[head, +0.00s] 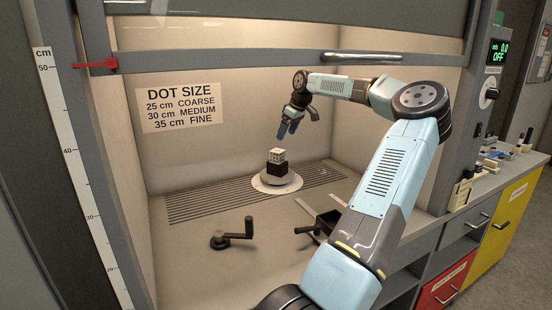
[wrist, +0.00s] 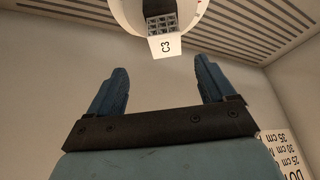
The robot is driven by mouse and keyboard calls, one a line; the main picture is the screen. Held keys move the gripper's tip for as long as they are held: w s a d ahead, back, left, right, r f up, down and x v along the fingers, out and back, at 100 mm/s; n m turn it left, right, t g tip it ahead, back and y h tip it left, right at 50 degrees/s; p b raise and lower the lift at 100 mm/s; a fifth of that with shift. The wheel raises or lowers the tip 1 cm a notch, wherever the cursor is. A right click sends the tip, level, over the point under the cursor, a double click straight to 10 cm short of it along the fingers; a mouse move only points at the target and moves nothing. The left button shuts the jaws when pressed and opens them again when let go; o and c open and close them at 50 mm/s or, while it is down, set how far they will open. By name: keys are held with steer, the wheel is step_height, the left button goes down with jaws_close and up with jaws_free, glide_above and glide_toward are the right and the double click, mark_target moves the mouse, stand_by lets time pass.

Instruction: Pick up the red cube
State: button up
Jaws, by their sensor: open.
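No red cube shows in either view. A small whitish lattice cube (head: 277,155) with dark holes sits on a black block (head: 276,169), on a round white disc (head: 266,188) inside the hood.
The raised sash has a grey bottom rail (head: 230,62) with a red pointer (head: 108,64). A dot-size sign (head: 179,107) is on the wall.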

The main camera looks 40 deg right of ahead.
mark_target(278, 151)
steer(key=x, duration=0.5)
steer(key=shift+w+a+f, duration=0.1)
steer(key=shift+f, duration=0.15)
steer(key=shift+a+x, duration=0.2)
steer(key=shift+x, duration=1.15)
steer(key=shift+a+x, duration=0.15)
steer(key=shift+x, duration=1.15)
steer(key=shift+c, duration=0.4)
steer(key=shift+r, duration=0.1)
steer(key=c, duration=1)
steer(key=shift+r, duration=0.1)
